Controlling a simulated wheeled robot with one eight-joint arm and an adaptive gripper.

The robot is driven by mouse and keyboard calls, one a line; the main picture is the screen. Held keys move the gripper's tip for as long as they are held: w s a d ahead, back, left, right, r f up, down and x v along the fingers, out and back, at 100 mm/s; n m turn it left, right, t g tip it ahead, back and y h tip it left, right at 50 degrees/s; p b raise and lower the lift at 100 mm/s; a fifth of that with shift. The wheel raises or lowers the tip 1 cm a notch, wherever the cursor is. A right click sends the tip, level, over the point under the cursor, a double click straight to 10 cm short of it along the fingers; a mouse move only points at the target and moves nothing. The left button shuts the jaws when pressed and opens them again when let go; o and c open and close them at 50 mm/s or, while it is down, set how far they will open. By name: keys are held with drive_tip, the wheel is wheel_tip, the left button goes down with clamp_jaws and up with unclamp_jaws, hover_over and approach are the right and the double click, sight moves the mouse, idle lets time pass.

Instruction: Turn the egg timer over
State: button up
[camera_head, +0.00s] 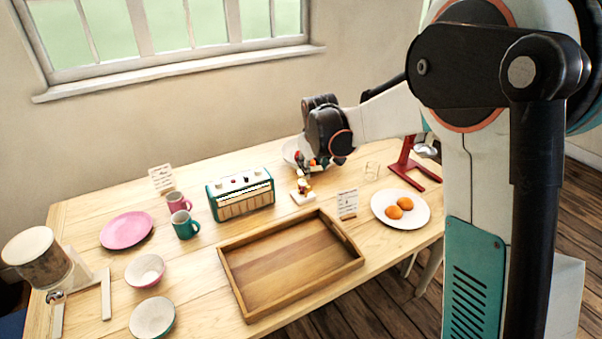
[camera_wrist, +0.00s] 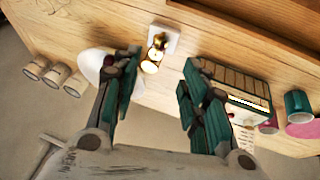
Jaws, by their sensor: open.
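The egg timer (camera_head: 302,187) appears to be the small brass-coloured piece on a white square base, standing near the middle of the table behind the tray. It also shows in the wrist view (camera_wrist: 155,50), beyond the fingertips and between their lines. Its glass is too small to make out clearly. My gripper (camera_head: 310,164) hangs just behind and above it in the head view. In the wrist view my gripper (camera_wrist: 160,82) has its two green-padded fingers wide apart, with nothing between them. The timer looks upright and apart from the fingers.
A teal radio (camera_head: 240,196) stands close left of the timer. A white bowl (camera_head: 290,152) is behind it, partly hidden by my gripper. A wooden tray (camera_head: 226,262) lies in front. A card (camera_head: 347,204), egg plate (camera_head: 380,212) and red stand (camera_head: 408,160) are to the right.

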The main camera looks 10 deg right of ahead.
sight(309, 187)
drive_tip(key=shift+n, duration=0.3)
drive_tip(key=b+x, duration=0.1)
drive_tip(key=x, duration=0.5)
drive_tip(key=b+x, duration=0.1)
drive_tip(key=x, duration=0.5)
drive_tip(key=w+b+x, duration=0.1)
drive_tip(key=b+x, duration=0.1)
drive_tip(key=x, duration=0.4)
drive_tip(key=shift+w+a, duration=0.15)
clamp_jaws()
